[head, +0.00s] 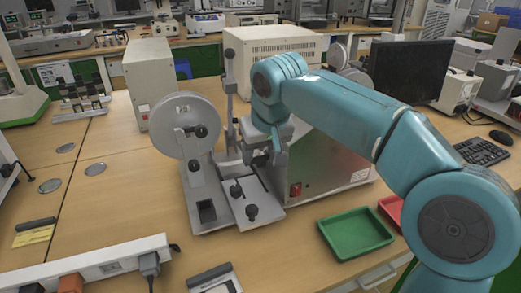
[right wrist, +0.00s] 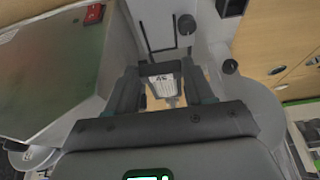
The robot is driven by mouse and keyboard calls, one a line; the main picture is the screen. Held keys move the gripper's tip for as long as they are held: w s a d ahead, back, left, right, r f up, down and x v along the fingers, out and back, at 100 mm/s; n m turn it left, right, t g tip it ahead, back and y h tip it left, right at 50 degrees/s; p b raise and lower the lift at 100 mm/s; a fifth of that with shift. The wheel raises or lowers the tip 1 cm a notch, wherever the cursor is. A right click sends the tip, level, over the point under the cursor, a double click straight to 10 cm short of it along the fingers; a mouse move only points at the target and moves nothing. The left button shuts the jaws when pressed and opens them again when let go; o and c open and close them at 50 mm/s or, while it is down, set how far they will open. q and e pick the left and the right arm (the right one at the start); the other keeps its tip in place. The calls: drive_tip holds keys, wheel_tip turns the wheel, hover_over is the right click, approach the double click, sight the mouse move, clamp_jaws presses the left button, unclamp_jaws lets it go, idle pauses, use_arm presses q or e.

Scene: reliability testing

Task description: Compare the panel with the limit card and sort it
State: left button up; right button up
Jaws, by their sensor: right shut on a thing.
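My right gripper (head: 266,157) is over the grey test rig (head: 215,195), beside its round disc. In the right wrist view its fingers are shut on a small pale piece with dark marks (right wrist: 165,84); whether this is the panel I cannot tell for sure, and the marks are too small to read. In the head view the arm and gripper mostly hide it. A white card with a dark clip (head: 214,280) lies at the front edge; I cannot tell whether it is the limit card. My left gripper is not in view.
A green tray (head: 355,234) stands at the right front, with a red tray (head: 391,212) partly hidden by my arm. A power strip (head: 90,267) lies at the front left. A yellow card (head: 34,234) lies at the far left.

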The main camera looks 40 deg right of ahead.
drive_tip(key=shift+f+b, duration=3.45)
drive_tip(key=shift+f, duration=1.25)
